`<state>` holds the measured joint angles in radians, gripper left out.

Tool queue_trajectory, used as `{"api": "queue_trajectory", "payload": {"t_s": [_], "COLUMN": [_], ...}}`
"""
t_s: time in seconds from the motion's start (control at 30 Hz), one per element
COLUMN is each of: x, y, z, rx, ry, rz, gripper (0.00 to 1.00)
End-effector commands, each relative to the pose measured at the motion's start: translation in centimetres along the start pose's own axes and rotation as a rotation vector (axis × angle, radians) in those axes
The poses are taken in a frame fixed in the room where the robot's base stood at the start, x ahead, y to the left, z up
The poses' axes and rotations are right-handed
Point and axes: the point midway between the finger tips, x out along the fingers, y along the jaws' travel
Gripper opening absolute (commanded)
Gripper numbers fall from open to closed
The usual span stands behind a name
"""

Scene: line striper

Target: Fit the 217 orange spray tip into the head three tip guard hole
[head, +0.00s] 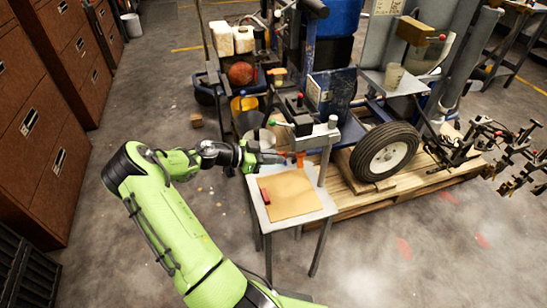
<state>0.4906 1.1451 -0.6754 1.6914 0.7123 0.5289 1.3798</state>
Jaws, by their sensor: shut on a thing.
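My gripper (284,156) is stretched out over the far left part of a small side table. It is shut, with a small orange piece (300,159) at its fingertips. This looks like the orange spray tip; its number is too small to read. The piece is beside a grey post-like bracket (323,150) of the striper. I cannot make out the tip guard hole or which head is number three, and I cannot tell whether the tip touches anything.
The side table (254,208) carries a tan mat (290,193) and a small red block (265,196). The striper's wheel (385,152) stands on a wooden pallet (345,200) to the right. Buckets (250,120) are behind the gripper. Brown drawer cabinets (45,110) line the left.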

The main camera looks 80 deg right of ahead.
Motion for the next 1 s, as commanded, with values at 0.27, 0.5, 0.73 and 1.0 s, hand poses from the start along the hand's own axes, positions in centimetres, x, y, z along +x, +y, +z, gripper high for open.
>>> {"api": "queue_trajectory", "payload": {"t_s": [0.27, 0.5, 0.73, 1.0], "x": [0.7, 1.3, 1.8, 2.3], "y": [0.0, 0.0, 0.0, 0.1], "z": [-0.2, -0.4, -0.6, -0.8], "rx": [0.001, 0.001, 0.001, 0.000], "ry": [0.000, 0.000, 0.000, 0.000], "rz": [0.002, 0.001, 0.001, 0.002], "gripper": [0.00, 0.00, 0.00, 0.20]}}
